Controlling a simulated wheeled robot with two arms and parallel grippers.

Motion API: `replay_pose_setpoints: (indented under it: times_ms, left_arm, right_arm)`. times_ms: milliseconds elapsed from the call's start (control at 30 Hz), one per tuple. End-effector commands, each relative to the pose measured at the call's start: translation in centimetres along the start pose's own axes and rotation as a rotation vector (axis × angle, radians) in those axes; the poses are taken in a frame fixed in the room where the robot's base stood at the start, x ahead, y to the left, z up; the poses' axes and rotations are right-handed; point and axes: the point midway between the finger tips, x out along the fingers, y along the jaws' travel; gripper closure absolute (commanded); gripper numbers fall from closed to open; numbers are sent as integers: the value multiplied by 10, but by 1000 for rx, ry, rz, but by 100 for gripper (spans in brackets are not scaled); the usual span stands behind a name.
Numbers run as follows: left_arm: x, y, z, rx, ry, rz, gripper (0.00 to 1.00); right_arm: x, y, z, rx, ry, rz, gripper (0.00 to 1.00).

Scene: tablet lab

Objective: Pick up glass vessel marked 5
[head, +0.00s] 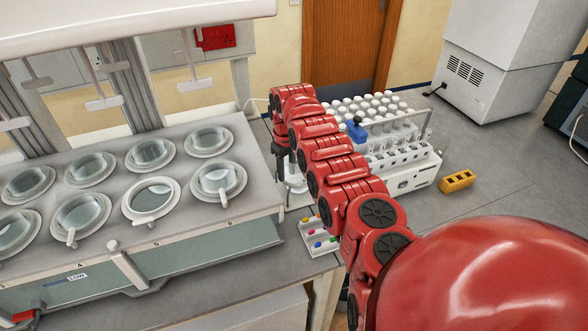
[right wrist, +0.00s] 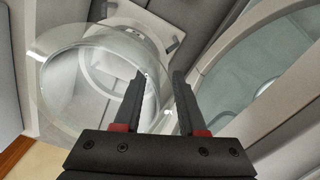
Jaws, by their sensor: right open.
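A clear glass vessel (right wrist: 75,95) with a round rim shows in the right wrist view, over a white plate. I cannot read a number on it. My right gripper (right wrist: 158,76) is open. Its left finger overlaps the vessel's right side in the picture; I cannot tell if the fingers touch the glass. In the head view my right gripper (head: 285,160) points down just right of the grey vessel bench (head: 100,242), partly hidden by my red arm. Above the front label 5 is a round bench opening (head: 151,199) with a white ring. My left gripper is not in view.
Several lidded round stations fill the bench, under a white overhead unit (head: 120,15) with hanging paddles. A rack of white-capped vials (head: 365,105) and a yellow block (head: 457,181) stand to the right. A small tray with coloured pieces (head: 318,238) lies near the arm.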

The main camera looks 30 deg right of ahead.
Motion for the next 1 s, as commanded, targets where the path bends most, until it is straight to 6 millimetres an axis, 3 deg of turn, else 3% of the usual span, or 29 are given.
replay_pose_setpoints:
  times_ms: [167, 400, 1000]
  left_arm:
    - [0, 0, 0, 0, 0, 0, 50]
    - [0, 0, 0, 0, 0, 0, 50]
    - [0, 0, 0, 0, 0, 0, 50]
  right_arm:
    - [1, 1, 0, 1, 1, 1, 60]
    - [1, 1, 0, 1, 0, 1, 99]
    - [1, 1, 0, 1, 0, 0, 100]
